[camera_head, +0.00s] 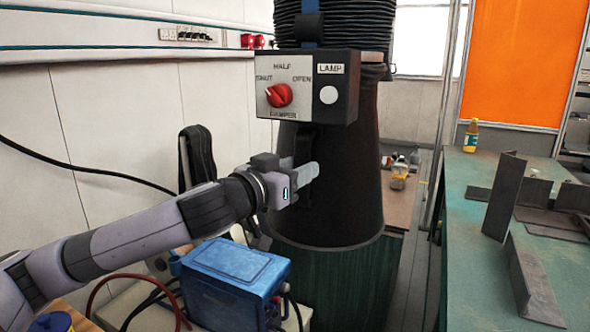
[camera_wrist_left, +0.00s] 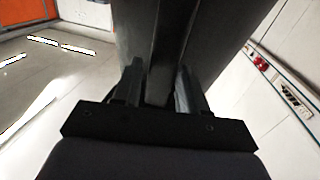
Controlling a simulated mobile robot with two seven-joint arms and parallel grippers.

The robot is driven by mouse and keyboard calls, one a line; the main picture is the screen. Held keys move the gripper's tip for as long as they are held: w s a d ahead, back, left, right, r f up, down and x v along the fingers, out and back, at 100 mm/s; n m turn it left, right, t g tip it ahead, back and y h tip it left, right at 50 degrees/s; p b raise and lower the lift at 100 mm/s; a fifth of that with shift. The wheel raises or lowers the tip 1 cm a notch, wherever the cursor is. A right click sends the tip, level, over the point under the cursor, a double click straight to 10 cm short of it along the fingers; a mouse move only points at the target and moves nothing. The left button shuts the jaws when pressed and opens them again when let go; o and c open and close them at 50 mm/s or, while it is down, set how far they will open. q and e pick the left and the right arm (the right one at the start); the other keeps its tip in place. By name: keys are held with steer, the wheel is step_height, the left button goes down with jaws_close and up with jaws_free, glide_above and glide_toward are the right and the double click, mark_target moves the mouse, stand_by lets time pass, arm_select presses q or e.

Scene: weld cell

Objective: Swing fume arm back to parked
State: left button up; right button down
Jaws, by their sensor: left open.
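The fume arm's black hood (camera_head: 345,195) hangs in the middle of the head view, with the ribbed black hose (camera_head: 345,22) above it. A control box (camera_head: 335,85) on its front has a red damper knob (camera_head: 279,95) and a lamp button. A dark upright handle (camera_head: 304,141) is below the box. My left gripper (camera_head: 306,180) is at the handle, its fingers pointing at the hood. In the left wrist view the open fingers (camera_wrist_left: 160,84) stand either side of a dark bar, seemingly the handle. Contact cannot be told. My right gripper is out of view.
A blue box-shaped machine (camera_head: 232,275) with cables stands below my left arm. A green-topped table (camera_head: 465,240) with steel angle pieces (camera_head: 503,197) and a bottle (camera_head: 471,136) is at the right. An orange screen (camera_head: 523,60) stands behind it. A white wall is at the left.

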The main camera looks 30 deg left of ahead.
arm_select(q)
steer(key=s+b, duration=0.3)
steer(key=s, duration=0.4)
steer(key=shift+a, duration=0.2)
stand_by(0.5)
steer(key=d+f+m+g+h+p, duration=0.1)
steer(key=d+f+g, duration=0.15)
steer(key=f, duration=0.85)
steer(key=d+f+m+g+h+p, duration=0.1)
steer(key=d+f+p, duration=0.15)
steer(key=f, duration=0.95)
steer(key=s+d+f+g, duration=0.2)
steer(key=s+d+f, duration=0.1)
steer(key=s+f, duration=0.5)
steer(key=s+d+f+g+y+p, duration=0.1)
steer(key=s+d+f+g, duration=0.1)
steer(key=s+f, duration=0.7)
step_height(320, 180, down, 4)
steer(key=shift+d+f, duration=0.25)
steer(key=shift+d, duration=0.55)
